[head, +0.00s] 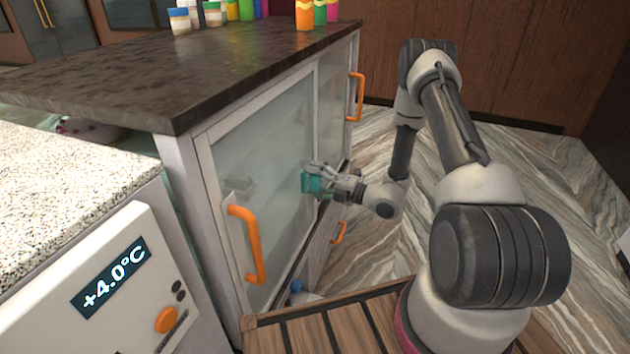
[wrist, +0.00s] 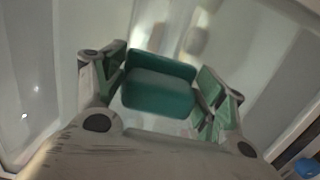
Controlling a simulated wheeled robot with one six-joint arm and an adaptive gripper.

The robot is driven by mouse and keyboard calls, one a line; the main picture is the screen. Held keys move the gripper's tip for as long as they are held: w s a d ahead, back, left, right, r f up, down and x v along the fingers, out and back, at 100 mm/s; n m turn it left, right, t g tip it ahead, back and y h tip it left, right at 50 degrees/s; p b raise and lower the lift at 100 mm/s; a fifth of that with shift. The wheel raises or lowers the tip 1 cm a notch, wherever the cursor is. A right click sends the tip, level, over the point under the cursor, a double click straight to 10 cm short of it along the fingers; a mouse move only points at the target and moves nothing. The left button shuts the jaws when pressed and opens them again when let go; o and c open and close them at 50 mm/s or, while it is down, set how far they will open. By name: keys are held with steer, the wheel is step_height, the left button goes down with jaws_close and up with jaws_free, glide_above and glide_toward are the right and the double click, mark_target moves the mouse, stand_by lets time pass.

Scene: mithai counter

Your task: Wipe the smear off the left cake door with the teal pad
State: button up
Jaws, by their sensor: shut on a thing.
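The teal pad (head: 312,184) is held between the fingers of my gripper (head: 320,180), close to the frosted glass of the left cake door (head: 262,140). In the wrist view the pad (wrist: 160,85) sits between both fingers of my gripper (wrist: 162,92), with the pale door panel beyond it. I cannot tell for sure whether the pad touches the glass. The left door has an orange handle (head: 246,243) on its left side. Faint brownish patches (wrist: 197,40) show on the panel in the wrist view; I cannot tell whether they are the smear or reflections.
The right door has an orange handle (head: 355,97), and a lower orange handle (head: 339,232) is below. Jars (head: 180,21) and bottles stand on the dark countertop (head: 200,70). A slatted wooden surface (head: 330,325) lies in front.

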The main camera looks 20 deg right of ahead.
mark_target(300, 152)
steer(key=shift+w+a, duration=0.45)
steer(key=shift+a, duration=0.1)
steer(key=shift+r, duration=0.1)
steer(key=shift+r, duration=4.25)
steer(key=shift+f, duration=4.35)
steer(key=shift+w+d+v, duration=0.1)
steer(key=shift+w+v, duration=0.05)
steer(key=shift+v, duration=1.35)
steer(key=shift+w+d+v, duration=0.1)
steer(key=shift+d+v, duration=0.05)
steer(key=shift+v, duration=1.3)
steer(key=shift+v, duration=1.5)
steer(key=shift+w+d+r, duration=0.1)
steer(key=shift+w+d, duration=0.05)
